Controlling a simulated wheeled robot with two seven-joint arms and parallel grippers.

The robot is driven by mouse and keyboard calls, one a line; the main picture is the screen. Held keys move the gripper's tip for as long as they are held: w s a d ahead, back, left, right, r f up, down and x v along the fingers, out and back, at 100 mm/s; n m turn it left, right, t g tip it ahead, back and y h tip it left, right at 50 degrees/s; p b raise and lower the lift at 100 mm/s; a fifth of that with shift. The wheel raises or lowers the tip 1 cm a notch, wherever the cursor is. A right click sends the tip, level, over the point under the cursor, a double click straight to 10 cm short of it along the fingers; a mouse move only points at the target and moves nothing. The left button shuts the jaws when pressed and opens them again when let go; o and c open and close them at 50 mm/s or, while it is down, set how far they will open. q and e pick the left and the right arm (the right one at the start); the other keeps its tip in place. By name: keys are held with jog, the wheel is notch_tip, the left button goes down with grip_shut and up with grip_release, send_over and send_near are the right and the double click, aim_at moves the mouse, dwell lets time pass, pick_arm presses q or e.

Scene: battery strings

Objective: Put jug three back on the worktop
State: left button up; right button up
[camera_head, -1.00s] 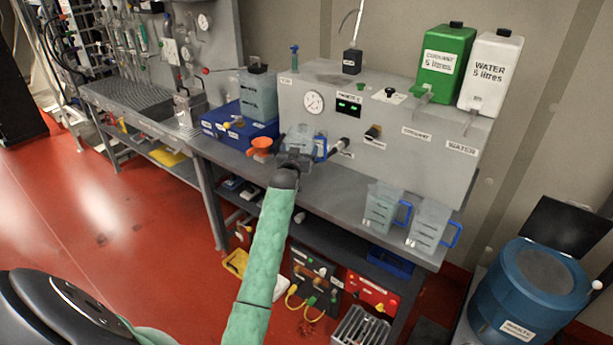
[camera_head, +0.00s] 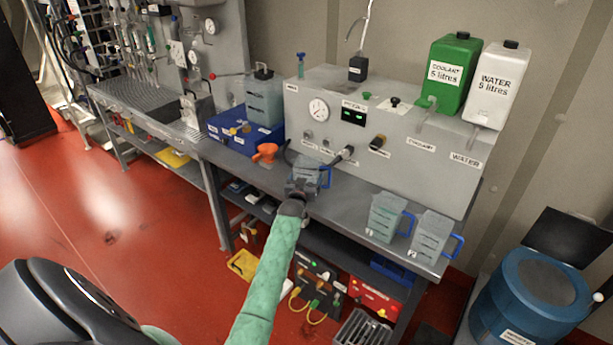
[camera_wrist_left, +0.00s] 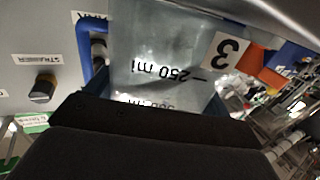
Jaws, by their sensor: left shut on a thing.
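Jug three is a clear measuring jug with a blue handle; in the left wrist view the jug (camera_wrist_left: 160,60) fills the top middle, with a label "3" and a "250 ml" mark. My left gripper (camera_head: 298,192) is shut on it at the worktop, in front of the grey panel box. In the head view the jug (camera_head: 309,175) is partly hidden by my gripper, and its blue handle shows on the right. I cannot tell whether its base touches the worktop (camera_head: 345,205). My right gripper is not in view.
Two more jugs with blue handles, one (camera_head: 384,217) and another (camera_head: 430,238), stand at the right of the worktop. An orange funnel (camera_head: 265,152) lies left of jug three, near a blue case (camera_head: 228,135). Bare worktop lies between jug three and the other jugs.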

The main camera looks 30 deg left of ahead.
pick_arm(q)
jog(key=shift+w+f, duration=0.1)
jog(key=shift+f, duration=0.1)
jog(key=shift+f, duration=0.1)
